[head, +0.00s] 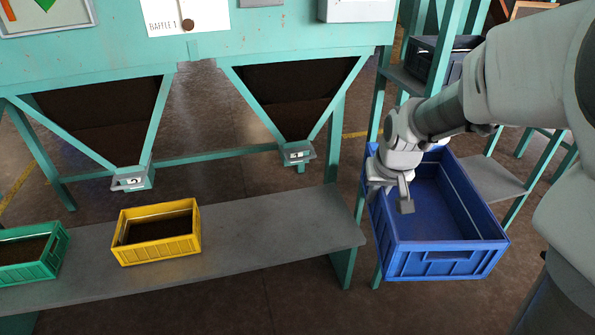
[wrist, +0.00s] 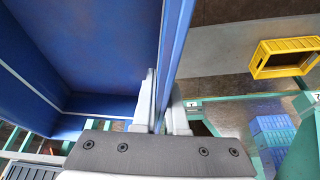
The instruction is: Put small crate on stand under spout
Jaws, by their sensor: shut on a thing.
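My gripper (head: 391,192) is shut on the left wall of a blue crate (head: 440,262) and holds it in the air, right of the bench. The wrist view shows the crate's wall (wrist: 177,45) between the two fingers (wrist: 163,110). The crate is upright and its visible inside is empty. The long grey stand (head: 270,232) runs below two spouts. The left spout (head: 132,181) is above a yellow crate (head: 158,250) with dark contents. Below the right spout (head: 297,155), the stand's right end is bare.
A green crate (head: 32,270) with dark contents sits at the stand's left end. A teal shelf rack (head: 500,180) with a dark crate (head: 425,62) is behind the blue crate. Blue crates (wrist: 272,135) show low in the wrist view.

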